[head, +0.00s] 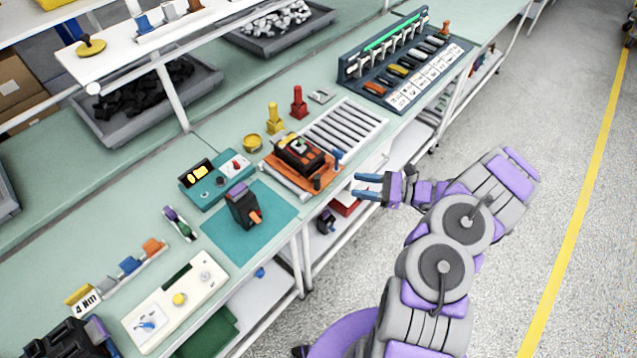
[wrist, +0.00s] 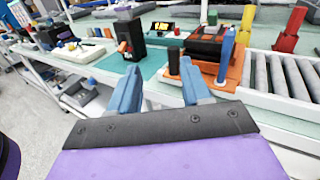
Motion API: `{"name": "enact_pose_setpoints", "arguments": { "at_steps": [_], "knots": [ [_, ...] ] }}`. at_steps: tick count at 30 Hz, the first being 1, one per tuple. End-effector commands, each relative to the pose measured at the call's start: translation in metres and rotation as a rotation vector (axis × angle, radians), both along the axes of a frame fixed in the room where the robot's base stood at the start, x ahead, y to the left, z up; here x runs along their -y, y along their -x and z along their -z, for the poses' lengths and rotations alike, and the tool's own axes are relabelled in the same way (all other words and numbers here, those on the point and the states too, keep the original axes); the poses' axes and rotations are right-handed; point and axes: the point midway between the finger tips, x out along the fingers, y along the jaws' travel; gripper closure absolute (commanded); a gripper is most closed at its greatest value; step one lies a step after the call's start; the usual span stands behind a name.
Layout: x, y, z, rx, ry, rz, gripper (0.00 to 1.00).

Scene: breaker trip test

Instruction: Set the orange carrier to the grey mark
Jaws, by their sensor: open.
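The orange carrier (head: 285,181) sits at the left end of a roller track (head: 343,132) and bears a black and brown block (head: 300,152). A blue post (head: 338,159) and a dark post (head: 317,183) stand at its near side. In the wrist view the carrier (wrist: 233,80) is ahead and right, with the blue post (wrist: 227,55) upright on its right part. My gripper (head: 358,186) is open and empty, off the bench's front edge, right of the carrier and apart from it. I cannot make out a grey mark with certainty.
A red post (head: 298,103) and yellow post (head: 273,120) stand behind the track. A black breaker (head: 243,209) is on a teal mat (head: 275,222) to the left. A slotted rack (head: 400,65) stands beyond the track. The aisle floor (head: 540,130) is clear.

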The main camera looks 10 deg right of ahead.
Motion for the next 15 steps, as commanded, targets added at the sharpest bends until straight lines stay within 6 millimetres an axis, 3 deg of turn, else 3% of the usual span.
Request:
{"name": "enact_pose_setpoints", "arguments": {
  "at_steps": [3,8,11,15],
  "knots": [
    [0.021,0.003,0.025,-0.041,-0.030,0.075,0.52],
    [0.037,0.004,0.038,-0.061,-0.045,0.123,0.52],
    [0.035,0.001,0.040,-0.062,-0.049,0.128,0.52],
    [0.018,-0.008,0.039,-0.063,-0.053,0.123,0.52]
  ]
}}
